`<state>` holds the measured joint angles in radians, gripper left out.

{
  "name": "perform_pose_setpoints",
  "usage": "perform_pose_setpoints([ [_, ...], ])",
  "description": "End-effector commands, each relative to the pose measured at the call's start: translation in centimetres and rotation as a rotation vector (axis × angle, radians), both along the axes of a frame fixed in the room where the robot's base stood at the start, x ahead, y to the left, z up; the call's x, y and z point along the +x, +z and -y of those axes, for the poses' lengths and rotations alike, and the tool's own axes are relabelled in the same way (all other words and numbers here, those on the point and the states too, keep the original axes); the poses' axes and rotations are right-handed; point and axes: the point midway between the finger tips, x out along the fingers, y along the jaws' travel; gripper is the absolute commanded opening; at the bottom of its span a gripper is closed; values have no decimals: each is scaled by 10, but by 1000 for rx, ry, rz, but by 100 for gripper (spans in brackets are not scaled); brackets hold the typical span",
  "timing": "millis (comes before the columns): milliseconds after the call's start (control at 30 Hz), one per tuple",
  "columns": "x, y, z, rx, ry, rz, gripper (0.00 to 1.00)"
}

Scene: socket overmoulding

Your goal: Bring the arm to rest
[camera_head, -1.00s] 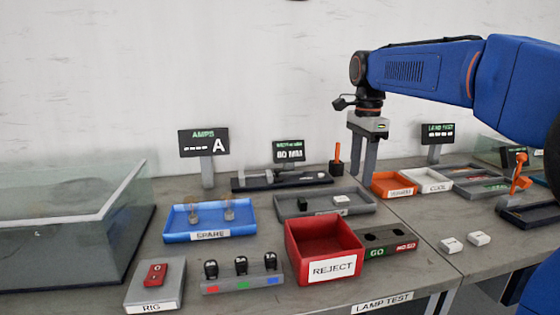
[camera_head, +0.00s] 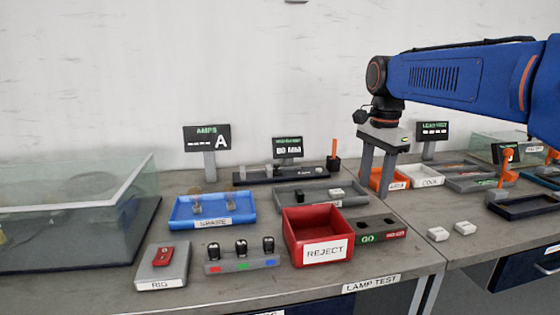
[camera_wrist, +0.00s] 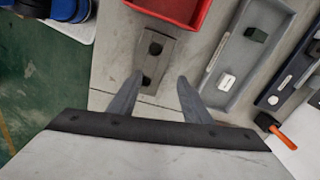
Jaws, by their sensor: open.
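My gripper (camera_head: 377,176) hangs from my blue arm at the right of the head view, fingers pointing down, above the back of the bench. Its fingers are apart with nothing between them. In the wrist view my gripper (camera_wrist: 158,88) also shows open and empty. The GO block (camera_wrist: 158,60) with two dark holes lies below and ahead of the fingertips there. I cannot tell the exact height of the fingers over the bench.
The red REJECT box (camera_head: 318,237), GO block (camera_head: 381,229), grey tray (camera_head: 318,197) and blue SPARE tray (camera_head: 211,210) stand on the bench. Orange and white bins (camera_head: 421,174) are behind my gripper. A glass tank (camera_head: 75,215) is at left. Two white pieces (camera_head: 450,231) lie at right.

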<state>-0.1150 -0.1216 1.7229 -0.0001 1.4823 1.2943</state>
Motion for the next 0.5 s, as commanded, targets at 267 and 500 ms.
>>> perform_pose_setpoints([
  [267,-56,-21,16,-16,222,72,44],
  [500,-119,-57,31,-59,491,153,44],
])
